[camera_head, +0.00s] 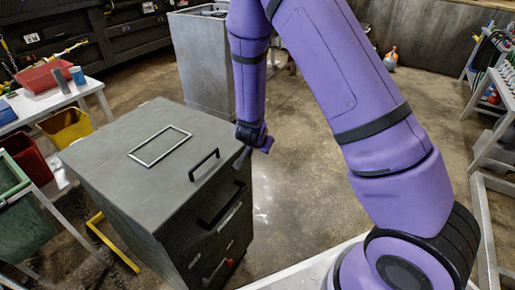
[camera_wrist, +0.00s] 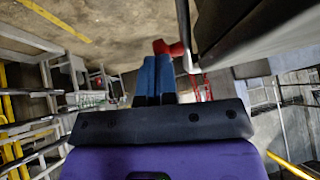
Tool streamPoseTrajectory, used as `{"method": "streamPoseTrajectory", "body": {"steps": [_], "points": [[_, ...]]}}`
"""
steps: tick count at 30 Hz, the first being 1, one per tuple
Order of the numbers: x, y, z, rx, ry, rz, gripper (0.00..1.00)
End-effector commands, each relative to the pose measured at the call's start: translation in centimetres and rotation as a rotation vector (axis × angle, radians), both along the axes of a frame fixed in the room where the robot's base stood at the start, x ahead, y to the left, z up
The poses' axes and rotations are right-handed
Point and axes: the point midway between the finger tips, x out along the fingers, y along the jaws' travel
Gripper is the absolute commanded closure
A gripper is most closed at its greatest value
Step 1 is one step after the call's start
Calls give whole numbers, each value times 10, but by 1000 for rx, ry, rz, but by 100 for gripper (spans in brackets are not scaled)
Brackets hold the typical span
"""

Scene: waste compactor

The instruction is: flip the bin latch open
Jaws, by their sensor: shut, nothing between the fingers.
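The bin is a grey metal box (camera_head: 150,165), standing left of my arm in the head view. My gripper (camera_wrist: 155,58) has two blue fingers pressed together, holding nothing. I cannot tell whether the fingertips touch the latch. In the head view my gripper (camera_head: 243,157) is small and partly hidden near the bin's front right edge.
The bin's lid has a black handle (camera_head: 204,165), and its front has a larger black handle (camera_head: 222,204). A white table with a red tray (camera_head: 47,76) and coloured bins stands left. Racks stand right. Floor right of the bin is open.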

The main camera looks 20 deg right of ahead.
Motion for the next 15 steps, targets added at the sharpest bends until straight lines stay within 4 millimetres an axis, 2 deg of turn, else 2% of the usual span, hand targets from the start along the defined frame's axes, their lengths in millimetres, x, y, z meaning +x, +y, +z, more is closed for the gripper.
{"method": "streamPoseTrajectory", "body": {"steps": [15], "points": [[19, -27, -16, 392, 283, -3, 100]]}}
